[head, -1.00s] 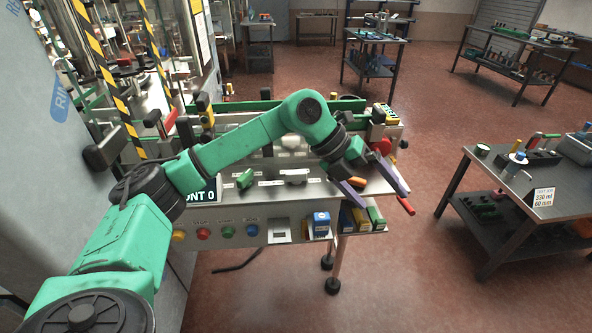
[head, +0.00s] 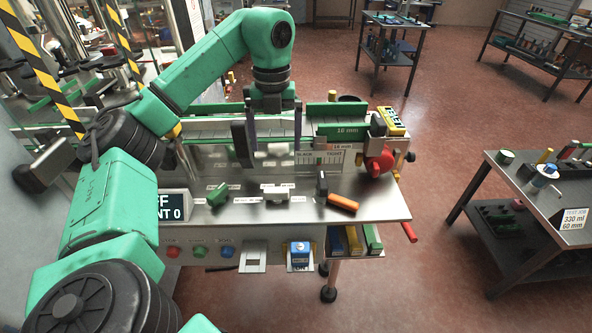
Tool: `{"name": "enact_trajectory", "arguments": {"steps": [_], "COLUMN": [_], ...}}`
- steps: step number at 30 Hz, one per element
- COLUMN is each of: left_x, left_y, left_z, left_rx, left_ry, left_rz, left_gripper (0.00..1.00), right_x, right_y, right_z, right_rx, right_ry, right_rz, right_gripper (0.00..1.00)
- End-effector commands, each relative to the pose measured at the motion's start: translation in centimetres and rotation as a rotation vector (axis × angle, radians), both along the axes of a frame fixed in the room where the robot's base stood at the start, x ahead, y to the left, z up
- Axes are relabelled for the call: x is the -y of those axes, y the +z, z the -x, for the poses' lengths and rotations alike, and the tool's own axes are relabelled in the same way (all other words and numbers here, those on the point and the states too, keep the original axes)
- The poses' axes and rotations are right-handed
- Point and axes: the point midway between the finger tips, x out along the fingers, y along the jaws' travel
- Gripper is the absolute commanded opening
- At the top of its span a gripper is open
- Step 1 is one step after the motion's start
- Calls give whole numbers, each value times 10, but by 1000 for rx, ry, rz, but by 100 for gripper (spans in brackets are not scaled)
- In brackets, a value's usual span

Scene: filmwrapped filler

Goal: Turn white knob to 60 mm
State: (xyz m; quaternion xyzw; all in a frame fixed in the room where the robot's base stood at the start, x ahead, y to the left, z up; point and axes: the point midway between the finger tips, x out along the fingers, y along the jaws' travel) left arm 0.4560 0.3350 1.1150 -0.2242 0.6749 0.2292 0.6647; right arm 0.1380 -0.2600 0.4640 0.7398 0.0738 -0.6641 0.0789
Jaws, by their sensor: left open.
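A job card (head: 574,219) on the right table reads 330 ml and 60 mm. My right gripper is not in view.
An orange handle (head: 342,203) lies right of the black knob. A red knob (head: 379,163) and a red lever (head: 409,231) are at the machine's right end. Push buttons (head: 200,251) line the front. Open floor lies to the right.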

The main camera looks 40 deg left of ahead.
Motion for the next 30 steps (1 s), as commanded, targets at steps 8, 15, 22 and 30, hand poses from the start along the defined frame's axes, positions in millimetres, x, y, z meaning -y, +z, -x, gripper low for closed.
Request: {"name": "enact_trajectory", "arguments": {"steps": [8, 15, 22, 30], "left_x": [0, 0, 1, 1], "left_y": [-50, -107, -142, -145], "left_z": [1, 3, 3, 2], "left_rx": [-4, -5, 0, 2], "left_ry": [-1, -3, -3, -3], "left_rz": [0, 0, 1, 2], "left_gripper": [100, 100, 100, 100], "right_x": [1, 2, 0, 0], "right_y": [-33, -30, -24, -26], "right_z": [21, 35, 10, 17], "right_rx": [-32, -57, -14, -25], "right_ry": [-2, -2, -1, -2], "right_rz": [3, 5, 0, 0], "right_gripper": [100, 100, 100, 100]}}
